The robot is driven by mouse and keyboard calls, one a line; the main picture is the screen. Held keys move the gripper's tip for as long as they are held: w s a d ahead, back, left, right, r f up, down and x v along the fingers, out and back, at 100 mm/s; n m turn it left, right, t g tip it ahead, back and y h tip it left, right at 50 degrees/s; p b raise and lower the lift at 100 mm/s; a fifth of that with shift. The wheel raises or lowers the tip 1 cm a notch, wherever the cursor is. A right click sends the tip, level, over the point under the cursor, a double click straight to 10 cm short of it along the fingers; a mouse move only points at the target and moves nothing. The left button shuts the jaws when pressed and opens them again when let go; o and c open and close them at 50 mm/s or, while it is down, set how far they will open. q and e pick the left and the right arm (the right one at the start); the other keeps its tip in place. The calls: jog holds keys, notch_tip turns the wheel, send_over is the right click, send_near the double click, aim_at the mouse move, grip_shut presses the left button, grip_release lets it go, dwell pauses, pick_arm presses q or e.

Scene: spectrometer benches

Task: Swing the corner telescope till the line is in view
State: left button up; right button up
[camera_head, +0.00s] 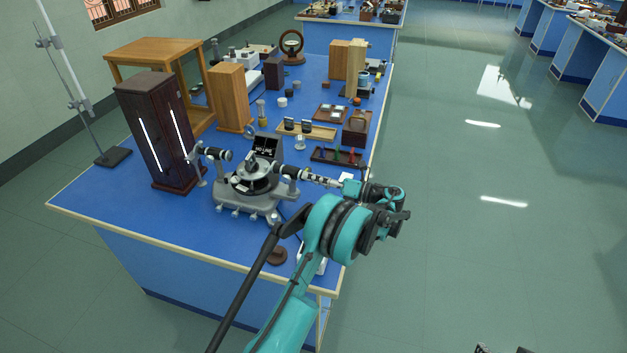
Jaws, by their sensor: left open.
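The spectrometer (248,190) stands on the blue bench, with a grey footed base and a dark round table in the middle. Its telescope (310,177) is a black and silver tube pointing right, toward the bench's right edge. A collimator tube (216,153) points left at a dark wooden lamp housing (157,130) with bright slits. A small black screen (267,146) behind the spectrometer seems to read "NO LINE". My left gripper (362,190) is open at the telescope's outer end; my wrist partly hides the fingers, and I cannot tell whether they touch the tube.
A round brown knob-like piece (277,255) lies near the bench's front edge. A tray with coloured pegs (339,156) and wooden boxes (230,97) stand behind. A stand with a rod (113,157) is at left. Open floor lies right. Small dark parts at the bottom edge are unclear.

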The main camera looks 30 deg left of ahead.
pick_arm(q)
jog(key=shift+a, duration=0.1)
jog(key=shift+c, duration=0.4)
grip_shut()
jog(key=s+m+t+b, duration=0.1)
jog(key=s+m+t, duration=0.1)
jog(key=s+t, duration=0.2)
jog(key=shift+s, duration=0.55)
jog(key=shift+o, duration=0.4)
grip_release()
jog(key=shift+w+f, duration=0.1)
jog(key=s+d, duration=0.1)
jog(key=d, duration=1.1)
